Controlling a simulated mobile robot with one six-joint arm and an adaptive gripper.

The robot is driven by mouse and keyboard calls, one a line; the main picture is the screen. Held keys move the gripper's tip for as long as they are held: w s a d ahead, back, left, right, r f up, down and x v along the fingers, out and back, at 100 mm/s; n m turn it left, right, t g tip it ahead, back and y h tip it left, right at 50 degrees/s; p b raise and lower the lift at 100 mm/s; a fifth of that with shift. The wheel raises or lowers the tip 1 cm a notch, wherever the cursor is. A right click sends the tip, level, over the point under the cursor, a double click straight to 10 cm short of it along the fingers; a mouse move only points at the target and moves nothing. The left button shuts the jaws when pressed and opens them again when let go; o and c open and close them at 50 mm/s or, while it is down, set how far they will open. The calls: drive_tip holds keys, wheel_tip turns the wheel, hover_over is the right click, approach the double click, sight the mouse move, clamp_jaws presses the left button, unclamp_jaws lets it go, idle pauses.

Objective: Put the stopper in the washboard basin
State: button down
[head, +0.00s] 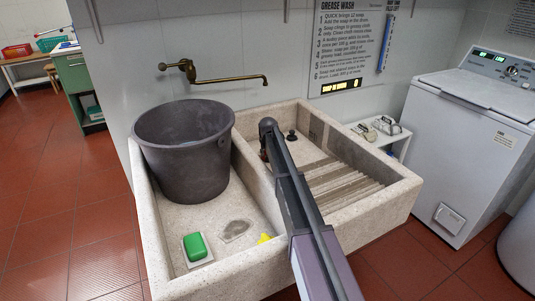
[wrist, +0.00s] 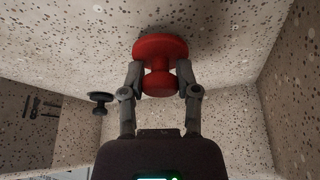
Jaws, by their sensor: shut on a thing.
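My gripper (wrist: 160,80) is shut on the knob of a red stopper (wrist: 160,48), a wide disc with a narrower knob. The disc is close to the speckled stone, with a dark shadow beside it; I cannot tell if it touches. In the head view my arm reaches into the right-hand washboard basin (head: 405,187), and only a sliver of the red stopper (head: 264,155) shows beside my arm. My fingers are mostly hidden there. A small black knobbed piece (head: 291,135) stands in the basin's back part; it also shows in the wrist view (wrist: 100,101).
The left compartment holds a big dark bucket (head: 185,150), a green soap (head: 195,246) and a small yellow thing (head: 265,238). Stone ribs (head: 345,190) slope at the basin's front. A brass tap (head: 225,79) is on the wall. A white machine (head: 460,150) stands right.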

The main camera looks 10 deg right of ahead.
drive_tip(key=shift+f+b, duration=0.6)
idle(0.3)
drive_tip(key=shift+c, duration=1.3)
unclamp_jaws()
drive_tip(key=shift+r, duration=0.15)
